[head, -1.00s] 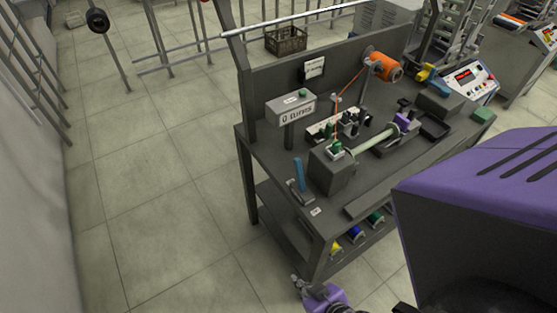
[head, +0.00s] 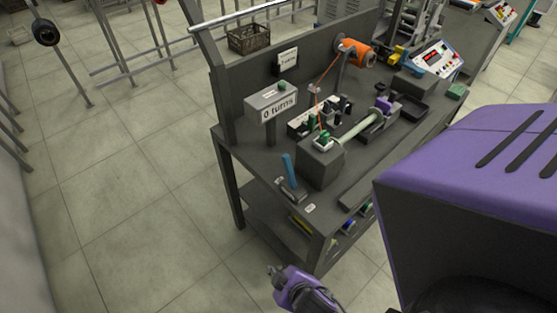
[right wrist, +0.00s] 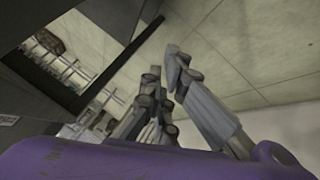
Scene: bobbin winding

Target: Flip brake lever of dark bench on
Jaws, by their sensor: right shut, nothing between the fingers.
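The dark bench (head: 226,150) stands in the middle of the head view. Its blue brake lever (head: 289,169) stands almost upright on a small base near the bench's front left corner, leaning slightly left. My right gripper (head: 272,269) is shut and empty, low in front of the bench and below the lever in the picture, clearly apart from it. In the right wrist view its two fingers (right wrist: 162,64) point up over floor, with a dark bench edge at left. The lever does not show there. My left gripper is not in view.
On the bench are a "0 turns" display (head: 272,101), a winder box (head: 321,162) with a pale green shaft (head: 359,128), and an orange spool (head: 356,52). A crate (head: 250,38) stands behind.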

